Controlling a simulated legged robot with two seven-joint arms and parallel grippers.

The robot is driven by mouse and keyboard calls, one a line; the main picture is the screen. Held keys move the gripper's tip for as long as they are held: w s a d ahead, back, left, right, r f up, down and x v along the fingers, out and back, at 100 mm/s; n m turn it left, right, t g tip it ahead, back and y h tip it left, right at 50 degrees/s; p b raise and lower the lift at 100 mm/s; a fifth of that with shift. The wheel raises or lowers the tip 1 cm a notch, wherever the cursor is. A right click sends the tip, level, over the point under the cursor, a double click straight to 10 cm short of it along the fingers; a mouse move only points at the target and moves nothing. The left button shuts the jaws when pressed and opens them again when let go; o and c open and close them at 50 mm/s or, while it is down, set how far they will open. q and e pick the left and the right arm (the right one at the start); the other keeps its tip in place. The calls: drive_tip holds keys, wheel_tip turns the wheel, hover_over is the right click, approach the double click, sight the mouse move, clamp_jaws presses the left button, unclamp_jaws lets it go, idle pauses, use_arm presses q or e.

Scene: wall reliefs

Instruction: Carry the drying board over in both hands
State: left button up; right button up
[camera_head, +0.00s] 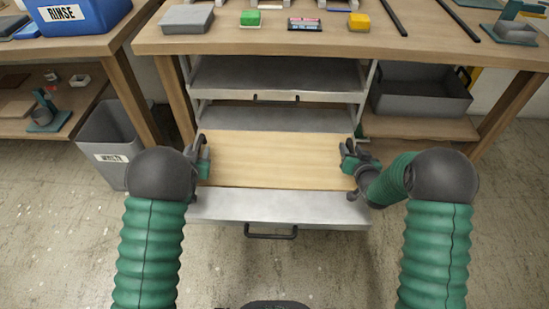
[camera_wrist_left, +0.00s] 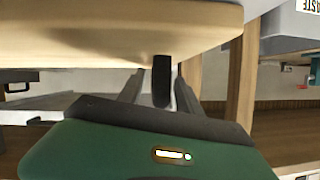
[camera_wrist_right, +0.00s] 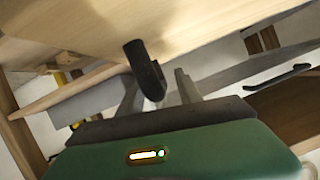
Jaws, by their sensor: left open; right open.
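The drying board (camera_head: 275,160) is a pale wooden board lying over a pulled-out grey drawer (camera_head: 280,208) of the rack under the workbench. My left gripper (camera_head: 201,158) is at its left end, and my right gripper (camera_head: 352,158) is at its right end. In the left wrist view, a black handle (camera_wrist_left: 161,78) under the board (camera_wrist_left: 120,30) stands between the open fingers. In the right wrist view, another black handle (camera_wrist_right: 144,68) lies between the open fingers, closer to the left one. Whether the fingers touch the handles is unclear.
A grey waste bin (camera_head: 112,140) stands left, below a blue rinse tub (camera_head: 75,15). A grey tray (camera_head: 420,92) sits on the right shelf. The floor in front is clear.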

use_arm(q)
drive_tip(key=shift+c, duration=0.4)
use_arm(e)
drive_tip(key=shift+c, duration=0.3)
use_arm(q)
clamp_jaws()
use_arm(e)
clamp_jaws()
use_arm(q)
drive_tip(key=shift+r, duration=0.1)
use_arm(e)
drive_tip(key=shift+d+r, duration=0.1)
